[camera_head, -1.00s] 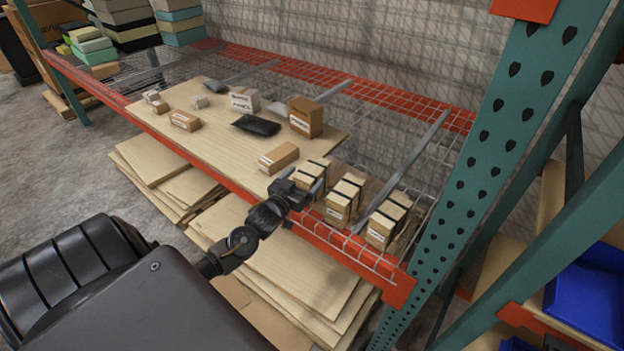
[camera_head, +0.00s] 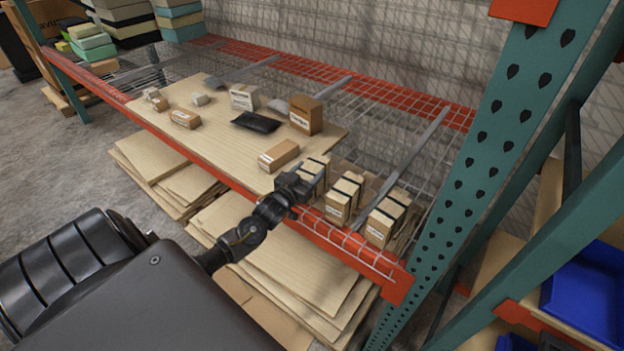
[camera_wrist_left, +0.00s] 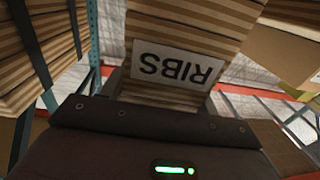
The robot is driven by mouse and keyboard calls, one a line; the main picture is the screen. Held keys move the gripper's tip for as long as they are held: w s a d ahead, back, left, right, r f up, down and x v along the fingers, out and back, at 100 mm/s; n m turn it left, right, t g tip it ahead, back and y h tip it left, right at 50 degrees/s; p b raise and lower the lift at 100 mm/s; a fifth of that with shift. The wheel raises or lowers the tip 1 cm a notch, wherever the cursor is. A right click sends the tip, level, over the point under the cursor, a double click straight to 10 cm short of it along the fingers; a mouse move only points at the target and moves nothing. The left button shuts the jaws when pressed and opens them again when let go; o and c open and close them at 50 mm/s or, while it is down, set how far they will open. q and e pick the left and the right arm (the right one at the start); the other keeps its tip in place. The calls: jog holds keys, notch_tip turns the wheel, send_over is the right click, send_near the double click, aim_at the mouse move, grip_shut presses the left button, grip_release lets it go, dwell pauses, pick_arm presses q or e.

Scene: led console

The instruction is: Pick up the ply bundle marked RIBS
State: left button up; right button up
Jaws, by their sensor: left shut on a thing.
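The ply bundle marked RIBS (camera_wrist_left: 182,30) fills the upper middle of the left wrist view, its striped layers and white label facing the camera. The label reads upside down there. In the head view the bundle (camera_head: 316,167) is the leftmost of the dark-strapped bundles near the shelf's front edge, partly hidden by my gripper. My left gripper (camera_head: 304,183) is shut on it from the front. Its fingertips are hard to make out. I cannot tell whether the bundle is clear of the shelf. My right gripper is not in view.
More strapped ply bundles (camera_head: 337,207) stand close on the right. A brown carton (camera_head: 278,156) lies close on the left, on a wooden board (camera_head: 203,150) with other packages. The orange front beam (camera_head: 348,255) runs below. A green upright (camera_head: 470,190) stands at right.

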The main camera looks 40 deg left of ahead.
pick_arm(q)
jog(key=shift+r, duration=0.25)
jog(key=shift+r+b, duration=0.25)
jog(key=shift+b, duration=0.05)
notch_tip(320, 180, up, 2)
jog(key=shift+s+r+b, duration=0.1)
jog(key=shift+r+b, duration=0.15)
jog(key=shift+b, duration=0.3)
jog(key=s+d+r+b, duration=0.2)
jog(key=s+d+r, duration=0.4)
jog(key=s+r, duration=0.3)
jog(key=s, duration=0.3)
jog(key=shift+s+d+r+b, duration=0.15)
jog(key=shift+d+r+b, duration=0.1)
jog(key=shift+b, duration=0.1)
